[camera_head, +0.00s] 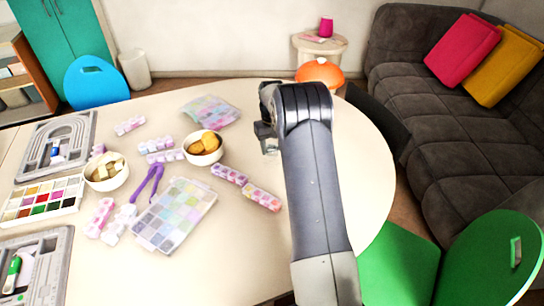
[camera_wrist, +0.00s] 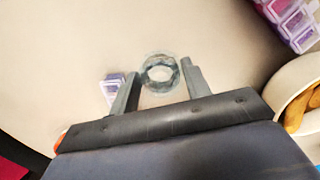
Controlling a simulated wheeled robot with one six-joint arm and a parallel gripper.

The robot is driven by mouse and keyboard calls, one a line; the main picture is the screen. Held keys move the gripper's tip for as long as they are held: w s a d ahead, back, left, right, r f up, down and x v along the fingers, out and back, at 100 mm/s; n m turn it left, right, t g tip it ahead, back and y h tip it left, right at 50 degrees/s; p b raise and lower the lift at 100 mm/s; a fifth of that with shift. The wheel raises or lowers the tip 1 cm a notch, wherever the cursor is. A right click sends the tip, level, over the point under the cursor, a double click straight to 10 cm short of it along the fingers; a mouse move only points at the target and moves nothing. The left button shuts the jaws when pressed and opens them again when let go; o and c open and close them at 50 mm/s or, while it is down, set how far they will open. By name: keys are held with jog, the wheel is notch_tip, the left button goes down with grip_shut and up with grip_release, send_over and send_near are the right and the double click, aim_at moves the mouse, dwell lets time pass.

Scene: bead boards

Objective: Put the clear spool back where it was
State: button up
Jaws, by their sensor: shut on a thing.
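The clear spool (camera_wrist: 160,73) is a see-through ring-shaped piece with a greyish round centre. It sits between the two fingers of my gripper (camera_wrist: 160,80) in the wrist view, and the fingers are shut on it. In the head view my gripper (camera_head: 267,131) is over the right part of the cream table, right of the bowls. A bit of the clear spool (camera_head: 270,147) shows just below the fingers, mostly hidden by my arm. I cannot tell whether it touches the table.
A bowl of orange-brown pieces (camera_head: 203,147), a pink and purple bead case (camera_head: 262,198) and a pastel bead box (camera_head: 174,214) lie left of my gripper. A small purple container (camera_wrist: 113,85) is beside the left finger. The table's right side (camera_head: 365,180) is bare.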

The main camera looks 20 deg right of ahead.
aim_at(272, 162)
jog(key=shift+f, duration=2.1)
jog(key=shift+f, duration=0.1)
jog(key=o, duration=1)
notch_tip(272, 162, up, 12)
jog(key=shift+r, duration=0.1)
